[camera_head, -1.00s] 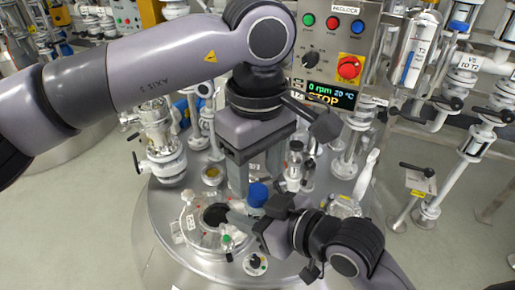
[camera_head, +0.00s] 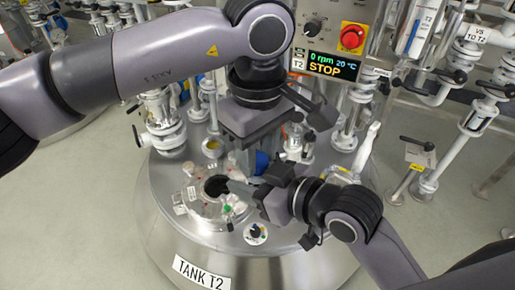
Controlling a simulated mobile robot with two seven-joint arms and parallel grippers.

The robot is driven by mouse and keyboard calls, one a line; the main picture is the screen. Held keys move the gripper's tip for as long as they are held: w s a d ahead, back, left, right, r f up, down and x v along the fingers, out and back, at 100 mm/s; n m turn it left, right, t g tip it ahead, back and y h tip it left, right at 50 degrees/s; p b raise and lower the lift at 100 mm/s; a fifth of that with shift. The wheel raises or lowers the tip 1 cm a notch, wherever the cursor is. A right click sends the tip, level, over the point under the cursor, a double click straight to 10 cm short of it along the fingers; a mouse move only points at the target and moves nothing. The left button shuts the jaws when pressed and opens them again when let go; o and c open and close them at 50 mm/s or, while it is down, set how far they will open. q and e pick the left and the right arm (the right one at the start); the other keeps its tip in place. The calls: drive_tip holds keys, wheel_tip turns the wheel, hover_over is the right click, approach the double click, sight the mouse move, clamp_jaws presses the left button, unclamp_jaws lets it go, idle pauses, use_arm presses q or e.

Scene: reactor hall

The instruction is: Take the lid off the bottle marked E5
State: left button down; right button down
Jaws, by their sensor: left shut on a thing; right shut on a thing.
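A blue lid (camera_head: 262,162) shows in the head view above the tank top, partly covered by my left gripper. My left gripper (camera_head: 258,158) points down from above, with its fingers at the sides of the lid, and is shut on it. My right gripper (camera_head: 258,189) comes in from the lower right just below the lid and is shut on the bottle. The bottle's body is mostly hidden by the two grippers, and I cannot read an E5 mark. I cannot tell whether the lid still sits on the bottle.
Below is the steel top of tank T2 (camera_head: 170,215), with an open dark port (camera_head: 216,187) left of my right gripper. A white valve (camera_head: 164,135) stands at the left. A control panel (camera_head: 337,62) with a red knob is behind. Piping stands at the right.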

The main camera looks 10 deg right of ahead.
use_arm(q)
drive_tip(key=n, duration=0.3)
drive_tip(key=c, duration=0.7)
unclamp_jaws()
drive_tip(key=shift+c, duration=0.2)
